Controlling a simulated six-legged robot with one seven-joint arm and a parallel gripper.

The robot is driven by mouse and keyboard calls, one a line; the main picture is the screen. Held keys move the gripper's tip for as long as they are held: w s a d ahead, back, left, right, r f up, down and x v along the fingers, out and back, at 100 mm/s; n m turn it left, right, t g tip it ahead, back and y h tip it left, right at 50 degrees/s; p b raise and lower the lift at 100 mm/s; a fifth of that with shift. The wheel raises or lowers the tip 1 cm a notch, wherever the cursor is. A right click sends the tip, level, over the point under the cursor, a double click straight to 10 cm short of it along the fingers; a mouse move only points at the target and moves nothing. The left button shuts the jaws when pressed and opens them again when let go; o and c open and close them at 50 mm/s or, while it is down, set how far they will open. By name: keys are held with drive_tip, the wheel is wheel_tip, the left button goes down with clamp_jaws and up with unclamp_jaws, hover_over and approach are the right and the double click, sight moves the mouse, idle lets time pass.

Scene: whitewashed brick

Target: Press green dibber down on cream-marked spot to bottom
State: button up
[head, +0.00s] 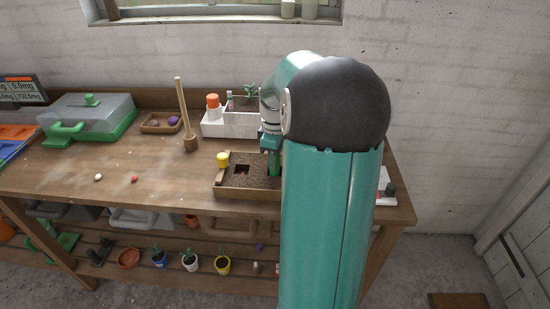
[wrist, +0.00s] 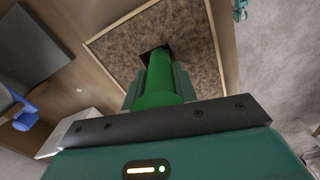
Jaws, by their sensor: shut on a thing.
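The green dibber (wrist: 160,82) is held between the two fingers of my gripper (wrist: 158,72) in the wrist view. The dibber also shows in the head view (head: 274,166), pointing down into the right part of a wooden tray of soil (head: 232,191). In the wrist view its far end meets a dark, roughly square opening in the soil (wrist: 120,45); how deep it sits is hidden. My gripper (head: 271,150) is just above the tray, partly behind my arm. I cannot make out a cream mark in either view.
A dark square hole (head: 242,169) lies left of the dibber. A yellow object (head: 223,159) stands at the tray's left edge. A white planter box (head: 228,127) stands behind, with an upright wooden stick (head: 182,110) to its left. The bench's left front is mostly clear.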

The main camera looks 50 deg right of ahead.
drive_tip(key=shift+r, duration=4.35)
drive_tip(key=shift+s, duration=0.1)
